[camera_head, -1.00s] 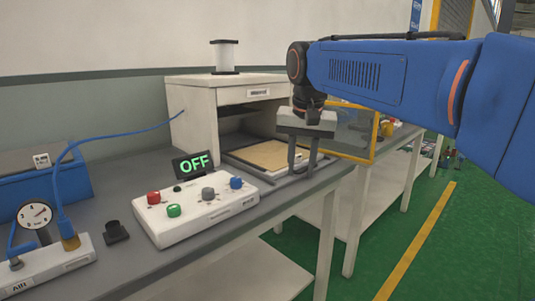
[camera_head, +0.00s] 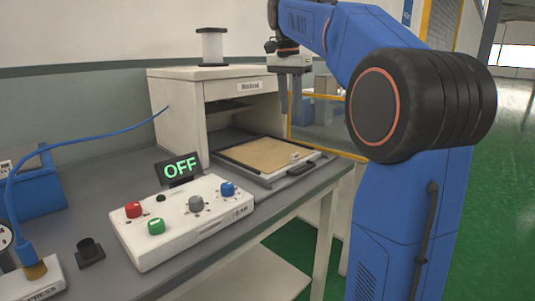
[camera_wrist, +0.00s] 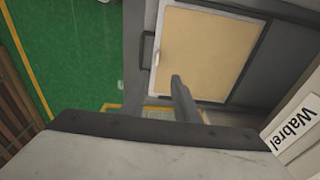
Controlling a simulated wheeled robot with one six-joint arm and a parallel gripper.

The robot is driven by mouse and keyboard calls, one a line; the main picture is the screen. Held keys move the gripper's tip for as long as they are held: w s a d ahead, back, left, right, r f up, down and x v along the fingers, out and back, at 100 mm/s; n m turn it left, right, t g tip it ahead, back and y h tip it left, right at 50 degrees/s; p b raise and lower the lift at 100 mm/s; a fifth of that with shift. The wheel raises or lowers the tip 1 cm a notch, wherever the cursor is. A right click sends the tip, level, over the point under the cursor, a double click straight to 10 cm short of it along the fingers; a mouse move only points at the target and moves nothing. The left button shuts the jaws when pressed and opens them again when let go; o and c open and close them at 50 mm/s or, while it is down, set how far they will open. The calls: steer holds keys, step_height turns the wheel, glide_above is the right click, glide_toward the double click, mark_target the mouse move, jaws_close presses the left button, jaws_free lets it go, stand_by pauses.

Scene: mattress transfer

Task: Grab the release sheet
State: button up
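The release sheet appears to be the flat tan sheet (camera_head: 262,155) lying in the pale-framed tray (camera_head: 296,160) pulled out at the front of the white press-like box. In the wrist view the tan sheet (camera_wrist: 210,50) fills the upper middle, inside its frame. My gripper (camera_head: 291,118) hangs above the tray's far right side, fingers pointing down, apart from the sheet. Its dark fingers (camera_wrist: 178,82) overlap the lower edge of the sheet in the wrist view. The fingers look spread with nothing between them.
A control box (camera_head: 180,220) with coloured buttons and an OFF display (camera_head: 181,168) sits in front. A yellow-framed panel (camera_head: 325,146) is behind right. The green floor is open at right.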

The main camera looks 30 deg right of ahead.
glide_above(295, 154)
steer(key=a, duration=0.1)
steer(key=f, duration=0.9)
steer(key=shift+w+f, duration=0.2)
steer(key=shift+w, duration=0.05)
steer(key=f, duration=0.3)
steer(key=shift+s+d+f, duration=0.15)
steer(key=shift+d+f, duration=0.2)
steer(key=shift+d, duration=0.05)
steer(key=shift+f, duration=0.7)
jaws_close()
